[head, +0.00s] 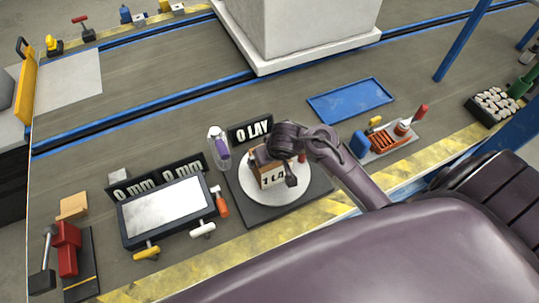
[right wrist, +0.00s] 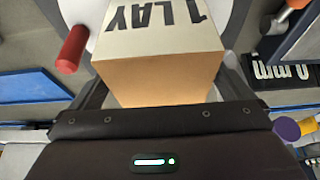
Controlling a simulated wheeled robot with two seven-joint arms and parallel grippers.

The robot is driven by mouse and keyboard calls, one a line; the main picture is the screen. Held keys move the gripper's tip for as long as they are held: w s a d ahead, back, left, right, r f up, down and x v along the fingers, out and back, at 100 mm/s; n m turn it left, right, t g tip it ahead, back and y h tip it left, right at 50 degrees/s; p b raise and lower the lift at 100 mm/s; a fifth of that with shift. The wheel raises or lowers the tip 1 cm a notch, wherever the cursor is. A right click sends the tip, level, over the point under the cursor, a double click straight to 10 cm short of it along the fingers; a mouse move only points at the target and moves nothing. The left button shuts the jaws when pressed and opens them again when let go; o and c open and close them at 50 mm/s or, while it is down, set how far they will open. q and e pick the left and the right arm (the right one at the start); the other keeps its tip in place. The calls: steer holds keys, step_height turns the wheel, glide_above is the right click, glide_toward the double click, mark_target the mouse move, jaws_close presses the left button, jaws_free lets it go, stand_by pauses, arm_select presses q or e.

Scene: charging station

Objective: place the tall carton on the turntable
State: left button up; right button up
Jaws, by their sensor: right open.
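The carton (head: 270,180), tan with a white band lettered "1 LAY", stands on the white round turntable (head: 273,201), which sits on a dark square base. My right gripper (head: 276,168) is over the carton, its jaws open on either side of it. In the right wrist view the carton (right wrist: 160,75) fills the space between the fingers, its cardboard face close to the palm. I cannot tell whether the fingers touch it. The gripper hides part of the carton in the head view. My left gripper is not in view.
A red peg (right wrist: 72,48) is close beside the carton. A screen panel (head: 165,210) is to the left. An empty blue tray (head: 350,100) lies behind right.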

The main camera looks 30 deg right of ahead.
steer(key=p+v, duration=0.1)
steer(key=v, duration=0.1)
steer(key=shift+a+r, duration=0.1)
steer(key=shift+r, duration=0.35)
steer(key=p+v, duration=0.2)
steer(key=v, duration=0.4)
steer(key=shift+f+p, duration=0.1)
steer(key=shift+p, duration=0.25)
steer(key=shift+s+r, duration=0.3)
steer(key=shift+r, duration=0.1)
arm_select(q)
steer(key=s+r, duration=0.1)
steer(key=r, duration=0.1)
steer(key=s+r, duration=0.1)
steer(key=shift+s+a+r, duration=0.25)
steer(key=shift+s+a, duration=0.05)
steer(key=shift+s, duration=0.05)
arm_select(e)
steer(key=shift+s+f, duration=0.1)
